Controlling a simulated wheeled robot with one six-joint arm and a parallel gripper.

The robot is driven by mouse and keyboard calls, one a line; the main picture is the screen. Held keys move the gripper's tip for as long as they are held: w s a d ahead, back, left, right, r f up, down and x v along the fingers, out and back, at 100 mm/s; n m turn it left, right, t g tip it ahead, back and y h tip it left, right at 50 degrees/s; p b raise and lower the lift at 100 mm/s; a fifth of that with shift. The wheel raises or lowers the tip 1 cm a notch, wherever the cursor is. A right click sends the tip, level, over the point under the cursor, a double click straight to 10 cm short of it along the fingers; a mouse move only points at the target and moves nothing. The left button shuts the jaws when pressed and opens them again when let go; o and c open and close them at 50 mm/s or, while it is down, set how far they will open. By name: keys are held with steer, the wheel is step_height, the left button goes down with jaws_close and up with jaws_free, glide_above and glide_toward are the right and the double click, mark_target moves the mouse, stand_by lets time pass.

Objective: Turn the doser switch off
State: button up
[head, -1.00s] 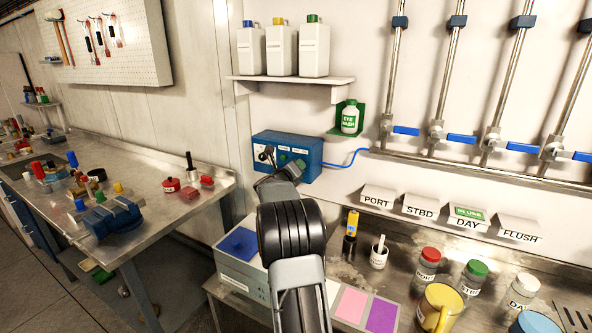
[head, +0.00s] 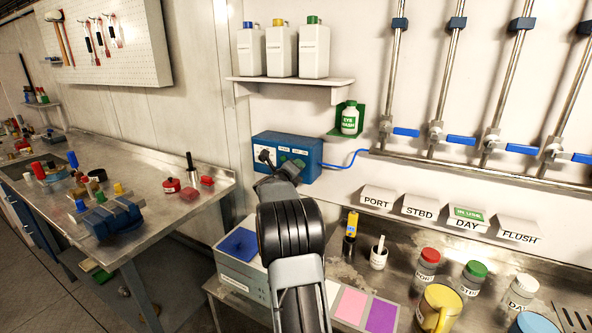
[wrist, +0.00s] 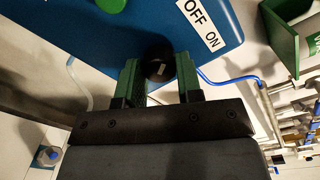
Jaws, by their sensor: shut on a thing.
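The doser is a blue box (head: 300,148) on the wall, below the shelf. Its switch, a round black knob (wrist: 158,66) with a light mark, shows in the wrist view. A white label (wrist: 203,22) reading OFF and ON is beside it. My gripper (wrist: 157,73) has its green fingers on either side of the knob and is shut on it. In the head view my gripper (head: 285,168) is at the front of the box, and my arm hides part of it. The exact knob setting is hard to read.
A green button (wrist: 112,4) is on the box near the knob. A blue hose (head: 346,161) leaves the box on the right. The eye wash bottle (head: 349,118) hangs at upper right. A grey case (head: 242,275) stands below, and jars stand on the counter at right.

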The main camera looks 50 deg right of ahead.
steer(key=o, duration=0.9)
steer(key=shift+o, duration=0.2)
steer(key=b+v, duration=0.3)
steer(key=v, duration=1)
steer(key=shift+a, duration=0.4)
steer(key=shift+s, duration=0.15)
